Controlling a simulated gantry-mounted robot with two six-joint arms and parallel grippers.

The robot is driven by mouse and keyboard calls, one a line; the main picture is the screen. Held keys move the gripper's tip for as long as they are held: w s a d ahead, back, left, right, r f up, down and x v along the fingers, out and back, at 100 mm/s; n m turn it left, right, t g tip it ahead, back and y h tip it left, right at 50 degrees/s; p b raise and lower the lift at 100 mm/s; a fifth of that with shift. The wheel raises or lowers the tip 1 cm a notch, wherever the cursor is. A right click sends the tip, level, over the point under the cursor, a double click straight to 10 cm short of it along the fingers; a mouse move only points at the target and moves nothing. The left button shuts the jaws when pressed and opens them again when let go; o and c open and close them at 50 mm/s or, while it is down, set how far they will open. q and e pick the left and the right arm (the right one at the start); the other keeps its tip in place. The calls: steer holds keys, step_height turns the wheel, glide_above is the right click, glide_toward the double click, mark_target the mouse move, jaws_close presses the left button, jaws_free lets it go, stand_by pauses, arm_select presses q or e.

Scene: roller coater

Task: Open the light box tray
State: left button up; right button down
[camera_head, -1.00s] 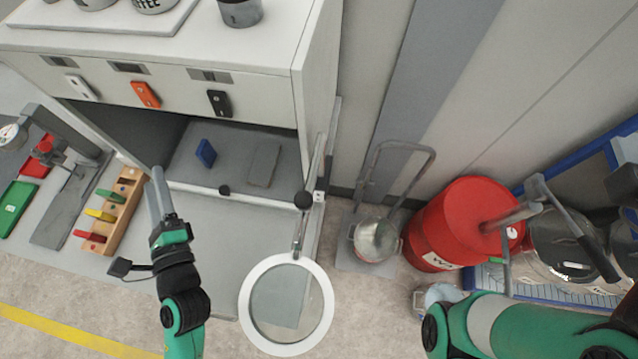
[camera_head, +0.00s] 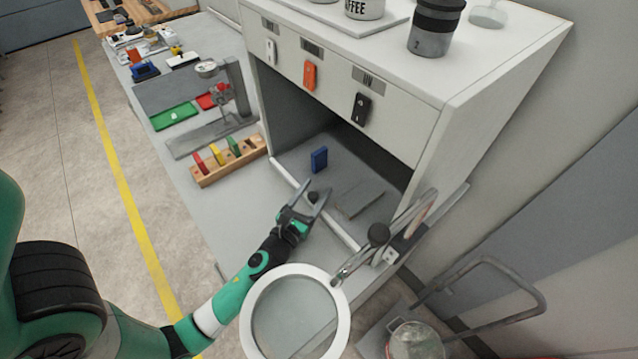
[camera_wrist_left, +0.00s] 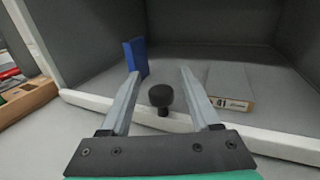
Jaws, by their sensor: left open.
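The light box is a white cabinet with a dark open bay, and its grey tray (camera_head: 290,165) lies at the bottom of the bay with a white front edge. A round black knob (camera_head: 313,197) stands on that front edge; it also shows in the left wrist view (camera_wrist_left: 161,96). My left gripper (camera_head: 318,196) is open at the tray front. In the left wrist view its two fingers (camera_wrist_left: 160,84) are on either side of the knob, with gaps visible. A blue block (camera_head: 319,159) and a flat grey plate (camera_head: 360,196) are on the tray. My right gripper is not in view.
A round magnifier (camera_head: 339,305) on a jointed arm hangs close to my left arm at the cabinet's front right. A wooden rack (camera_head: 228,163) with coloured pieces is on the bench at left. Switches (camera_head: 309,75) line the cabinet front above the bay.

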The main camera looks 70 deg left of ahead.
arm_select(q)
steer(key=shift+x, duration=1.1)
jaws_close()
steer(key=shift+d, duration=0.1)
stand_by(0.5)
